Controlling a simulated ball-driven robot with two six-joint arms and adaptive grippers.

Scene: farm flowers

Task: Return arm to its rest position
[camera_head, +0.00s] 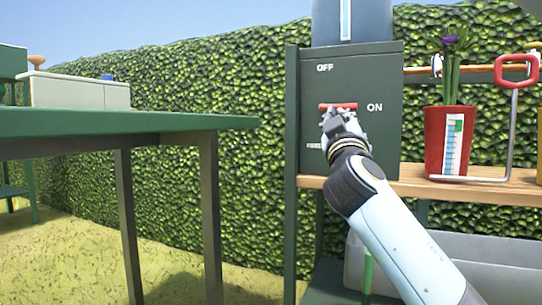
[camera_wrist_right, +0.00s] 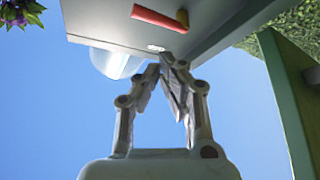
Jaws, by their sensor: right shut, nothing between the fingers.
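My right gripper (camera_head: 338,118) is in front of the dark green switch box (camera_head: 375,75) on the shelf. The box carries the words OFF and ON and a red lever (camera_head: 345,106) that lies level, its right end toward ON. The gripper is shut and empty, its fingertips just below the lever in the head view. In the right wrist view the closed fingers (camera_wrist_right: 165,62) point at the box face (camera_wrist_right: 215,20), and the red lever (camera_wrist_right: 160,18) shows beyond them, apart in that picture. My left gripper is not in view.
A red pot (camera_head: 433,140) with a purple flower stands on the wooden shelf (camera_head: 480,190) right of the box, beside a red-handled metal frame (camera_head: 514,110). A green table (camera_head: 130,122) with a pale box (camera_head: 75,92) stands at left. Open grass lies below.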

